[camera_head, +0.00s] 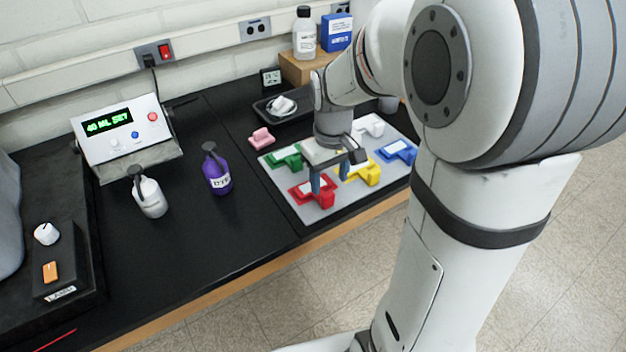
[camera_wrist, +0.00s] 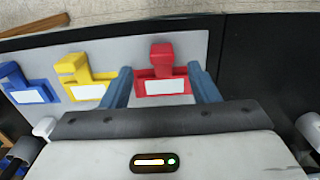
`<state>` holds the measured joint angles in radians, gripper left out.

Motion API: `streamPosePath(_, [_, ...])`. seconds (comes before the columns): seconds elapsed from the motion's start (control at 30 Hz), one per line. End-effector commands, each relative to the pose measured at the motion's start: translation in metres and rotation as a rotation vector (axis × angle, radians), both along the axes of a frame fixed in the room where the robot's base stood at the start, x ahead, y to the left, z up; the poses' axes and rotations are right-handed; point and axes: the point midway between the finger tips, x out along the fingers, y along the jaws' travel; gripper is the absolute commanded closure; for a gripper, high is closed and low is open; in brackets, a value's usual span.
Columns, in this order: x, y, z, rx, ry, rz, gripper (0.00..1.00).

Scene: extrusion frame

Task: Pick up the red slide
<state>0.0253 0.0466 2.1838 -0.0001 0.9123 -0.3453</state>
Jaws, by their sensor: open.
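The red slide (camera_head: 311,194) lies at the front left of a grey mat (camera_head: 318,213), with a white label on its face. It also shows in the wrist view (camera_wrist: 160,58), between and beyond my two blue fingers. My gripper (camera_head: 329,182) is open above the mat, its fingers over or beside the red slide. In the wrist view my gripper (camera_wrist: 163,88) has one finger on each side of the red slide. I cannot tell whether the fingers touch it. Part of the slide is hidden by the fingers in the head view.
On the mat are a yellow slide (camera_head: 363,174), a green one (camera_head: 284,157), a blue one (camera_head: 398,151) and a white one (camera_head: 369,125). A pink block (camera_head: 262,138) lies off the mat. A purple bottle (camera_head: 217,174) and white bottle (camera_head: 149,195) stand left. The bench's front edge is close.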

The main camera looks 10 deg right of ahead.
Motion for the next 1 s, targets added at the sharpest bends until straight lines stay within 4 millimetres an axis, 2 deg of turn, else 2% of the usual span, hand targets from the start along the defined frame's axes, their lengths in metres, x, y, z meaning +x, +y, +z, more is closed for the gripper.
streamPosePath(0.4, [-0.002, 0.003, -0.054, 0.001, 0.001, -0.002, 0.45])
streamPosePath(0.67, [-0.001, 0.002, -0.058, 0.001, -0.002, -0.003, 0.45])
streamPosePath(1.0, [-0.001, 0.002, -0.058, 0.0, -0.001, -0.004, 0.72])
